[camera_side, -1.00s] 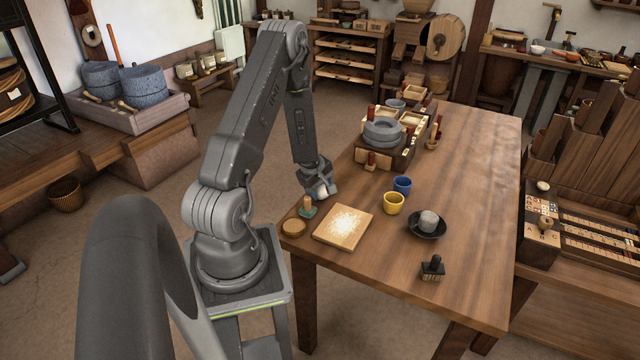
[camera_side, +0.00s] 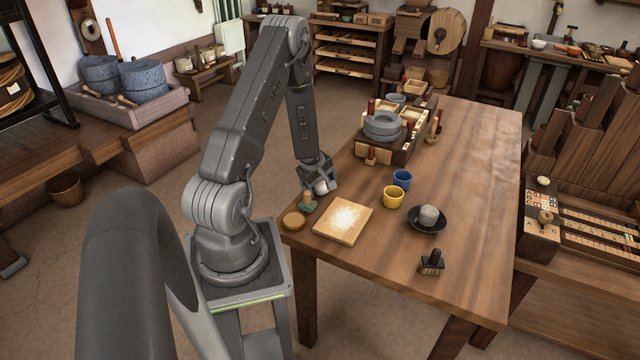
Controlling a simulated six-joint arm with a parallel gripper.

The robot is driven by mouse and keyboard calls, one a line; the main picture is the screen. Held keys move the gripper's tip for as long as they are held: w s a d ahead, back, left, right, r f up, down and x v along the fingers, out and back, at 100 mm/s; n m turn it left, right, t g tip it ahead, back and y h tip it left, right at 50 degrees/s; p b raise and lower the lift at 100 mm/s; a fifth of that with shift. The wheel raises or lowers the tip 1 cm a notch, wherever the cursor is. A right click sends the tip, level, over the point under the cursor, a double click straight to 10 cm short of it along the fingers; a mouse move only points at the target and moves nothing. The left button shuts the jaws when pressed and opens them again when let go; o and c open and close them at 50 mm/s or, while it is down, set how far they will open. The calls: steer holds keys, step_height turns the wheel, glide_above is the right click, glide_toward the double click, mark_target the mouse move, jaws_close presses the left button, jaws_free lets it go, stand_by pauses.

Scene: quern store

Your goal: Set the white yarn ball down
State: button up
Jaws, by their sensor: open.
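The white yarn ball (camera_side: 321,188) is at the near left edge of the wooden table (camera_side: 465,185), just beyond the small wooden peg with a green base. My gripper (camera_side: 322,183) is low over the table edge, pointing down, with its fingers open around the ball. The fingers partly hide the ball. I cannot tell whether a finger still touches it, and its contact with the tabletop is hard to see.
Close by are the green-based peg (camera_side: 308,201), a round wooden disc (camera_side: 294,221) and a floured board (camera_side: 343,220). Yellow (camera_side: 393,198) and blue (camera_side: 402,180) cups, a dark dish (camera_side: 426,224) with a grey stone, and a brush (camera_side: 432,262) stand farther right. The table's right side is clear.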

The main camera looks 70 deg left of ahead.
steer(key=shift+v, duration=6.05)
steer(key=w+d+r+m+t+h, duration=0.1)
steer(key=w+d+r+m, duration=0.3)
steer(key=d+r+m, duration=0.5)
steer(key=w+d+r+m+t, duration=0.1)
steer(key=w+d+r+m, duration=0.25)
steer(key=d+r, duration=0.65)
steer(key=s+d+r+m, duration=0.2)
steer(key=s+d+m, duration=0.3)
steer(key=d, duration=0.3)
steer(key=s+d+r+m, duration=0.1)
steer(key=s+d+m, duration=0.4)
steer(key=d, duration=0.4)
steer(key=shift+s+d+r+t, duration=0.2)
steer(key=shift+s+r+t, duration=0.1)
steer(key=shift+s+r, duration=0.1)
